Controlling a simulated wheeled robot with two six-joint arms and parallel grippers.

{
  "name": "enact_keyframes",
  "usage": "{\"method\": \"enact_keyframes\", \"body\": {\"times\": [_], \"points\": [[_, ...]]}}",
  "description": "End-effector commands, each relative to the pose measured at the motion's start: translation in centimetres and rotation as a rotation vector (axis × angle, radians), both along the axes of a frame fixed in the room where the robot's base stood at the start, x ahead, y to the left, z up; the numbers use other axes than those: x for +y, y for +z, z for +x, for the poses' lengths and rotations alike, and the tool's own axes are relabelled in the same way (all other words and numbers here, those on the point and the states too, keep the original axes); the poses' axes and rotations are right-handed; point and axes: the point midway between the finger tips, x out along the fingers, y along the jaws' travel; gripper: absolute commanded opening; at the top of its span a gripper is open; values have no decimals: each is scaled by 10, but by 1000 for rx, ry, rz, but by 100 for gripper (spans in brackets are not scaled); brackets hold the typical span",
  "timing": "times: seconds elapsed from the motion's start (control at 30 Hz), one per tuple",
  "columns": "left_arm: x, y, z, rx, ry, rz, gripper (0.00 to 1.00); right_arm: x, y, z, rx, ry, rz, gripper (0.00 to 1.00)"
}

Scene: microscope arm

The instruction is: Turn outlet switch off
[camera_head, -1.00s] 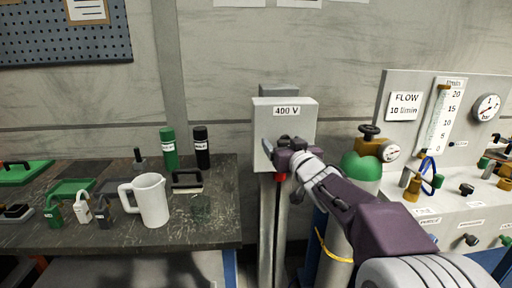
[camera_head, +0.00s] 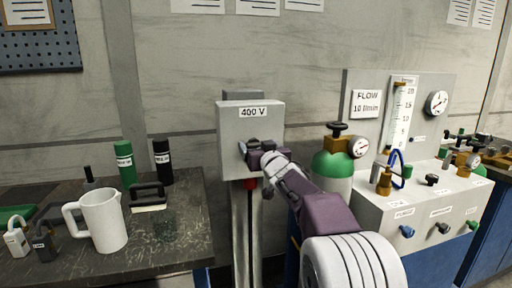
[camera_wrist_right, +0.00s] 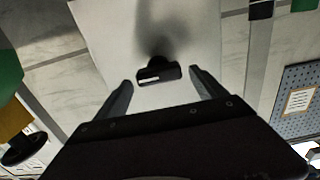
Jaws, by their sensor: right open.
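The outlet is a grey box (camera_head: 250,124) labelled "400 V" on a post against the wall. My right gripper (camera_head: 246,150) is at the lower front of this box in the head view and hides part of its face. In the right wrist view, a black switch (camera_wrist_right: 158,74) with a small white label sits on the pale box face. It lies between the two spread fingers of my right gripper (camera_wrist_right: 161,77). The fingers are open, with gaps on both sides of the switch. I cannot tell how far the fingertips are from the face. My left gripper is out of view.
A red part (camera_head: 251,184) shows under the box. A green-topped gas cylinder (camera_head: 332,164) with a gauge stands close to the right. A flow panel (camera_head: 425,205) is farther right. A dark bench (camera_head: 165,240) at left holds a white jug (camera_head: 103,220) and bottles.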

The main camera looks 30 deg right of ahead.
Motion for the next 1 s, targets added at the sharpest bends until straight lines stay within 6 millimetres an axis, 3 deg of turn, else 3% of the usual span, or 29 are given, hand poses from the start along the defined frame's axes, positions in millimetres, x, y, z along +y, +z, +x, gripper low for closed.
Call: {"method": "enact_keyframes", "body": {"times": [0.17,0.43,0.47,0.67,1.0], "points": [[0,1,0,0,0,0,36,-5,0,20,-1,0,0,81],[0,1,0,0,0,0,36,-5,0,22,-1,0,0,81],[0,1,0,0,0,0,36,-5,0,22,-1,0,0,75],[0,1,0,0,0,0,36,-5,0,22,-1,0,0,20],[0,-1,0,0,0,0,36,-5,0,22,13,0,-53,19]]}}
